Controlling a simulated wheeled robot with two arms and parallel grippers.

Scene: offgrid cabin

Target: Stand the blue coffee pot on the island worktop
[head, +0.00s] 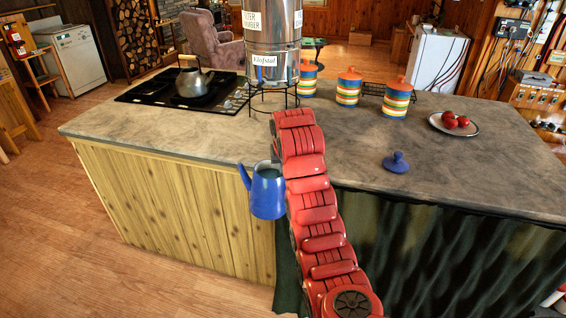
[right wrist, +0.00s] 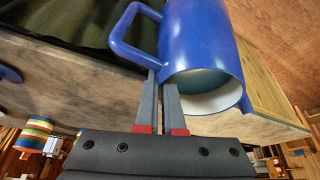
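The blue coffee pot (head: 268,194) hangs in front of the near edge of the island worktop (head: 215,140), roughly upright, its open top level with that edge and its spout to the left. In the right wrist view the pot (right wrist: 203,40) fills the top middle, its handle to the left. My right gripper (right wrist: 161,75) has its fingers close together at the pot's handle, near the rim, and appears shut on it. In the head view my red arm hides this gripper. A blue lid (head: 396,163) lies on the worktop. My left gripper is not in view.
A metal water filter (head: 272,30) on a wire stand, a hob (head: 150,95) with a kettle (head: 192,82), striped canisters (head: 348,88) and a plate of tomatoes (head: 440,126) stand on the worktop. Its near left and the middle right are clear.

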